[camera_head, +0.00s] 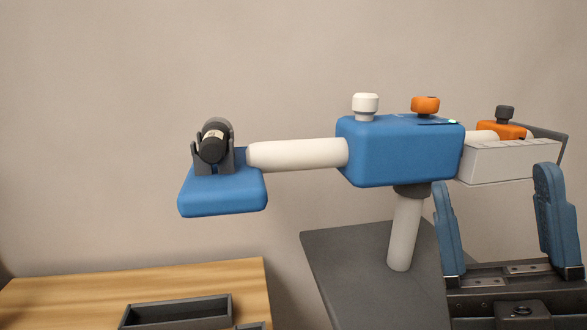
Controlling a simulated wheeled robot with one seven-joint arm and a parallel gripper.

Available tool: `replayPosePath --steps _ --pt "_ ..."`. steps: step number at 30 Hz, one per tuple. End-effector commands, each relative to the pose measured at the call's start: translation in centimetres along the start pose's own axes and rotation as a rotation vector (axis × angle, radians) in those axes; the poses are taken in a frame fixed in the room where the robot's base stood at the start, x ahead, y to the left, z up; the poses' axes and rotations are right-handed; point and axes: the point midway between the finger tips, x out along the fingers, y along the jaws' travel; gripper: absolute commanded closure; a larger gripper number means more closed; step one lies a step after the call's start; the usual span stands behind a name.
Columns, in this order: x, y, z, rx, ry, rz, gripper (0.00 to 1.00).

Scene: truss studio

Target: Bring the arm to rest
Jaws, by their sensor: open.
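My gripper (503,215) is at the lower right of the head view. Its two blue fingers point up and stand wide apart, with nothing between them. The fingers overlap the view of the right part of a blue-and-white apparatus. The rest of my arm is out of the picture below.
A blue box (400,152) on a white post (404,232) rises from a dark grey base (340,265). A white bar (297,155) joins it to a blue platform (222,195) with a black cylinder in a cradle. A wooden table (60,295) bears a dark tray (178,311).

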Motion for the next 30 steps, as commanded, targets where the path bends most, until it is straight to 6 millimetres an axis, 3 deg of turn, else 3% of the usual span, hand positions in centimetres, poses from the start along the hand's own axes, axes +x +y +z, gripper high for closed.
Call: replayPosePath --steps 8,14,23,30 --pt "-8.7 -0.7 -0.9 0.184 -0.387 0.042 0.33" --pt "-15.2 -0.8 -2.8 0.297 -0.657 0.041 0.33" --pt "-24.8 0.1 -7.8 0.436 -1.058 -0.009 0.33" --pt "-31.2 2.3 -13.0 0.512 -1.364 -0.081 0.33"
